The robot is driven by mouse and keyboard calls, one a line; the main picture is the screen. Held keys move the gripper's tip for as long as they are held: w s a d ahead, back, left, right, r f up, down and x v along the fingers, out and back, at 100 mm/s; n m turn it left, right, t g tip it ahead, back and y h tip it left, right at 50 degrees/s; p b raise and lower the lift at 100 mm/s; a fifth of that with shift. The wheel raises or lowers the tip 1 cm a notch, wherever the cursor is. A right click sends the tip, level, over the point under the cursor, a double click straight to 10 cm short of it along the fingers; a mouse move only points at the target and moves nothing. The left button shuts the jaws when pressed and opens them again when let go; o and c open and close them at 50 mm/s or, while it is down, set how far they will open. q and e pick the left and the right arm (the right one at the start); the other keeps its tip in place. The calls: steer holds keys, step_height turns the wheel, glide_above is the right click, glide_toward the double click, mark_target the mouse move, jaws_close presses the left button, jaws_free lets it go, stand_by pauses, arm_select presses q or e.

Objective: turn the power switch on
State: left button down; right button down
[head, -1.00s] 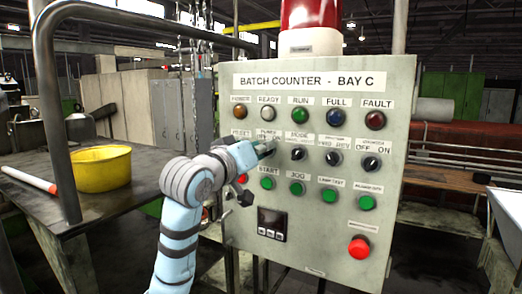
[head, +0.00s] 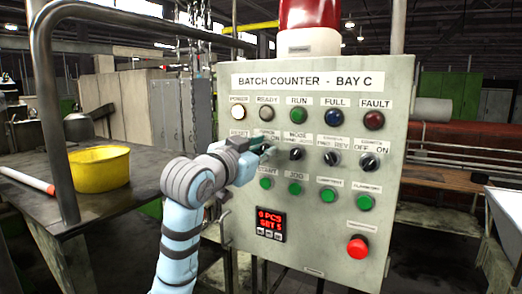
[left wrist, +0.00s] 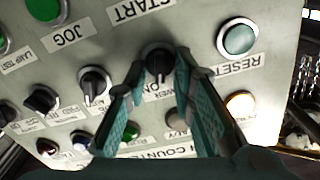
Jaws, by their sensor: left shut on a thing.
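The power switch is a black rotary knob on the grey batch counter panel (head: 330,235). In the left wrist view the knob (left wrist: 157,65) sits between my left gripper's (left wrist: 160,78) two teal fingers, which are shut on it. In the head view my left gripper (head: 262,150) reaches the panel from the left and hides the knob and part of its OFF/ON label. The POWER lamp (head: 239,113) glows bright and also shows lit in the left wrist view (left wrist: 240,104). The display (head: 270,225) is lit red with "0 PCS" and "SET 5". My right gripper is not in view.
Other black selector knobs, such as the mode knob (head: 296,154), sit to the right. Green buttons are below, with a red button (head: 357,248) at lower right. A yellow bucket (head: 100,169) stands on a table behind a metal rail (head: 45,110) at left.

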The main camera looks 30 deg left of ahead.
arm_select(q)
steer(key=shift+d+m, duration=0.1)
steer(key=shift+m, duration=1)
steer(key=c, duration=1.4)
jaws_free()
steer(key=shift+c, duration=0.2)
steer(key=s, duration=1.2)
steer(key=shift+w+d, duration=0.1)
steer(key=shift+d, duration=0.05)
